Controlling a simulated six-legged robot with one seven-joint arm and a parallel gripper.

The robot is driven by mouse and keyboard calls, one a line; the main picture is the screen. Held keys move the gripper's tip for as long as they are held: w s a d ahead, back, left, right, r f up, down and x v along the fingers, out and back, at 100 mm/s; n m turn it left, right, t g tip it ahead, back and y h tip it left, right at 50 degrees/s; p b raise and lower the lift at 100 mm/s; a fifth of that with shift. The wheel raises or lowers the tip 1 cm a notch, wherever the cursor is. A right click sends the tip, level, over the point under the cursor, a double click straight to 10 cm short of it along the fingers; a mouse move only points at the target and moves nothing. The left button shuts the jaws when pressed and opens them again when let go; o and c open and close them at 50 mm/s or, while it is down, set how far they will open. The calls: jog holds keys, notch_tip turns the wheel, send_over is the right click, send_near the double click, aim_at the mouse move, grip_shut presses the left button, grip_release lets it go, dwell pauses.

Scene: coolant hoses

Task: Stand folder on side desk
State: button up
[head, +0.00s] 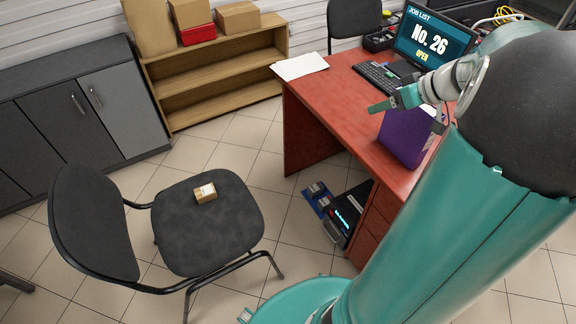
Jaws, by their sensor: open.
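A purple folder (406,138) stands upright on the red desk (345,95), near its front edge. My gripper (394,103) is open, just above and behind the folder's top edge in the head view. Its teal fingers point left. I cannot tell whether they touch the folder. My arm hides the right part of the desk. Which surface is the side desk is not clear from this view.
White papers (300,66), a keyboard (377,76) and a monitor (434,42) reading "No. 26 open" are on the desk. A black chair (208,222) holds a small box (205,193). A wooden shelf (215,74) and grey cabinets (75,115) line the wall.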

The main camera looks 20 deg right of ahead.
jog(key=a+r+g+h, duration=0.1)
jog(key=a+r+g, duration=0.15)
jog(key=a, duration=1.45)
jog(key=s+a+r+m+h, duration=0.1)
jog(key=s+a+h, duration=0.1)
jog(key=s+a, duration=0.8)
jog(key=a, duration=0.4)
jog(key=shift+s+a+m, duration=0.3)
jog(key=shift+s+a, duration=0.05)
jog(key=shift+s, duration=0.05)
